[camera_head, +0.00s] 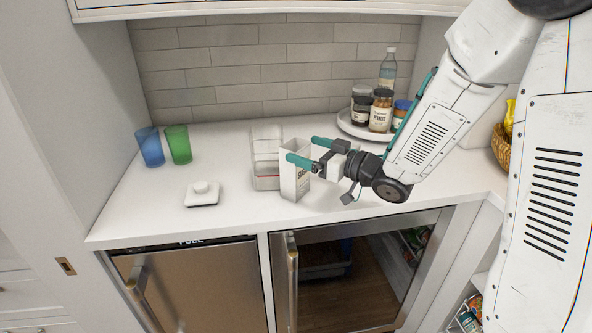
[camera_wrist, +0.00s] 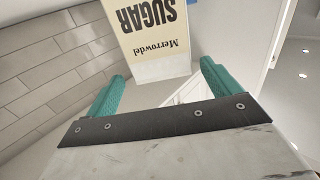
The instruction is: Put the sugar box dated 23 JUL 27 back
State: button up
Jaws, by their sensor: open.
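A white sugar box (camera_head: 295,183) stands upright on the counter. In the wrist view the box (camera_wrist: 150,28) shows "SUGAR" and "Merrowdel" upside down; no date can be read. My gripper (camera_head: 302,149) is open at the upper part of the box, and one teal finger passes in front of it. In the wrist view my gripper (camera_wrist: 163,73) has a finger on each side of the box, with gaps visible. Whether the fingers touch it is unclear. A clear container (camera_head: 266,146) with a reddish line low down stands just left of the box.
A round tray (camera_head: 349,128) holds jars and a bottle at the back right. Below, a steel-framed glass door (camera_head: 292,280) shows a crate.

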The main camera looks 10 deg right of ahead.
aim_at(289, 142)
jog(key=x, duration=0.6)
jog(key=shift+s+f, duration=0.15)
jog(key=shift+f, duration=0.05)
jog(key=c, duration=1.5)
jog(key=shift+a+r, duration=0.1)
jog(key=shift+r, duration=0.05)
